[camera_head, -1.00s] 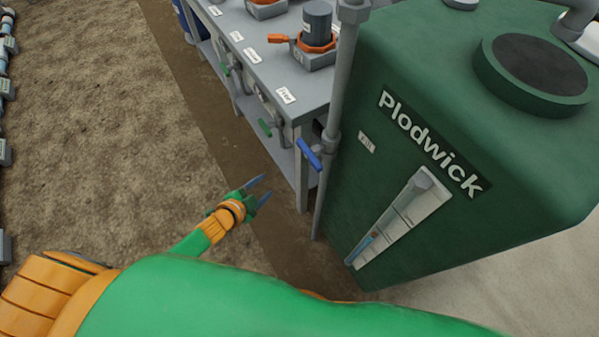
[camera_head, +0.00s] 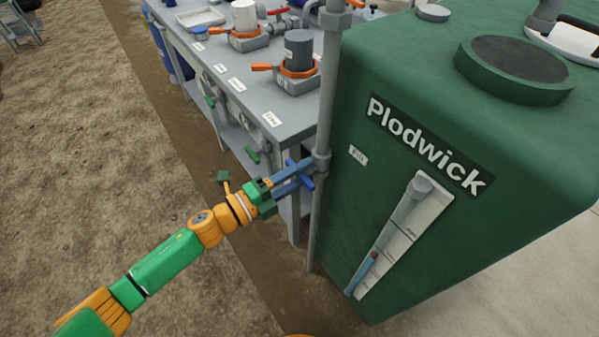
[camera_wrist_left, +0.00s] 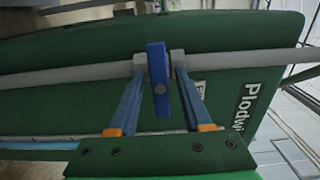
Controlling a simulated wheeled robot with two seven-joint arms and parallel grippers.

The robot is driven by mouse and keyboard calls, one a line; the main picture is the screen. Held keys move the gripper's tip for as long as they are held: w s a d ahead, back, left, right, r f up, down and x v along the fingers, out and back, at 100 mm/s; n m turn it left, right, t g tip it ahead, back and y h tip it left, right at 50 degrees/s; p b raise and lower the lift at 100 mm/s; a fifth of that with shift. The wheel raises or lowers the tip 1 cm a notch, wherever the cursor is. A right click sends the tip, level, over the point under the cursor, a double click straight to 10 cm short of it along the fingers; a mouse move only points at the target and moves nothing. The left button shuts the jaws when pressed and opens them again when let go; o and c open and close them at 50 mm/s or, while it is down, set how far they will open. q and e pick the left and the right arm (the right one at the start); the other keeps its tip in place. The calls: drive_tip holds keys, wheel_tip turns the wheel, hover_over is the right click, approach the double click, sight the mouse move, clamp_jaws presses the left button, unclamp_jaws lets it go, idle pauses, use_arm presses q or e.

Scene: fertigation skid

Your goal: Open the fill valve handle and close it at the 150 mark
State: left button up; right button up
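The blue fill valve handle (camera_head: 307,183) sits on the grey vertical pipe (camera_head: 325,120) beside the green tank. In the left wrist view the handle (camera_wrist_left: 158,85) lies crosswise to the pipe. My left gripper (camera_head: 298,172) is at the handle. Its two fingers stand on either side of it in the wrist view (camera_wrist_left: 159,68), with narrow gaps, so it looks open around the handle. The sight gauge (camera_head: 405,225) on the tank front shows blue at its low end and a small reddish marker (camera_head: 375,254). Its mark numbers are too small to read. My right gripper is out of view.
The green Plodwick tank (camera_head: 440,240) fills the right side. A grey bench (camera_head: 240,75) with orange-handled units stands behind the pipe, with green-handled valves (camera_head: 252,154) along its side. Bare soil (camera_head: 100,150) lies open to the left.

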use_arm(q)
clamp_jaws()
drive_tip(key=n+p, duration=0.1)
drive_tip(key=n, duration=0.1)
drive_tip(key=shift+r+n, duration=0.1)
drive_tip(key=shift+n, duration=0.3)
drive_tip(key=shift+n+p, duration=0.75)
drive_tip(key=shift+n, duration=0.75)
drive_tip(key=shift+o, duration=0.8)
unclamp_jaws()
